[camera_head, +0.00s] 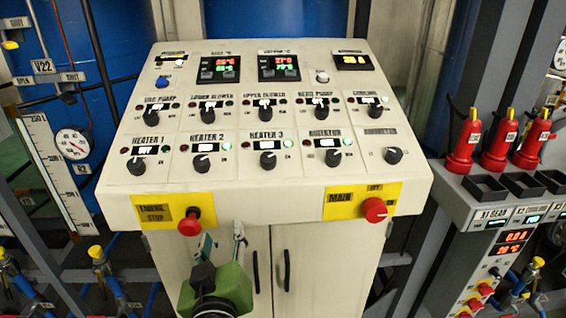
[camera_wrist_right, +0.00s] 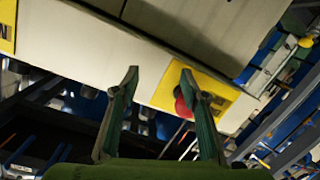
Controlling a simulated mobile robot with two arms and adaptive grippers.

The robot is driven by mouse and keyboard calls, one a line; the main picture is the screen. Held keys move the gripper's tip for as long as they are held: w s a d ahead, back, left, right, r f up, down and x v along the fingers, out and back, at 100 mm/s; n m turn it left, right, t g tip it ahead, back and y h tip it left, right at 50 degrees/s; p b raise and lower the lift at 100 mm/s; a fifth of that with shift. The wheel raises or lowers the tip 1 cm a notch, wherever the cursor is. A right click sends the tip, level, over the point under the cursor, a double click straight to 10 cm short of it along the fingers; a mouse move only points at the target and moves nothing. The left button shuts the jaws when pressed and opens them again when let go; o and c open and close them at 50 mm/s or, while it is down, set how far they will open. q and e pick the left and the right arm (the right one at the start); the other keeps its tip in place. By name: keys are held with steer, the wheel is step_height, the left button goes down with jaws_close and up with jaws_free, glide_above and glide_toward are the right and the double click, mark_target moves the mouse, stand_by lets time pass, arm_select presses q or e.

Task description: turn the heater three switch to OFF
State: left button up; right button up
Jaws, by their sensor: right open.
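The heater three switch (camera_head: 267,160) is a black knob in the lower row of the pale sloped control panel (camera_head: 228,180), under the label HEATER 3. The green lamp (camera_head: 288,143) at its upper right is lit. The knob's exact pointing direction is too small to tell. My right gripper (camera_head: 222,243) is green, open and empty, below the panel's front edge, in front of the cabinet and left of the knob. In the right wrist view its two fingers (camera_wrist_right: 158,85) are spread, with nothing between them. My left gripper is not in view.
The red emergency stop button (camera_head: 189,222) is close above my right gripper. A red main knob (camera_head: 375,210) sits on the yellow plate at the right. Neighbouring knobs for heater 2 (camera_head: 202,162) and agitator (camera_head: 332,158) flank the switch. The space above the panel is free.

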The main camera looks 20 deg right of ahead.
step_height(320, 180, up, 5)
steer(key=s+d+m+h, duration=0.1)
steer(key=s+d+m, duration=0.1)
steer(key=d, duration=0.1)
steer(key=m+t+h, duration=0.1)
steer(key=m+h, duration=0.1)
steer(key=m, duration=0.2)
glide_toward(268, 164)
steer(key=p+x, duration=0.2)
steer(key=x, duration=0.6)
steer(key=shift+w+p, duration=0.15)
steer(key=shift+p, duration=0.15)
steer(key=shift+w+d, duration=0.2)
steer(key=shift+w, duration=0.3)
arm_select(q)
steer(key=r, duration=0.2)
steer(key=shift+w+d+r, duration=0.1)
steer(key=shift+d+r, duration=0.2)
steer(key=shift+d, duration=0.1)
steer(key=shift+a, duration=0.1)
arm_select(e)
steer(key=c, duration=1.1)
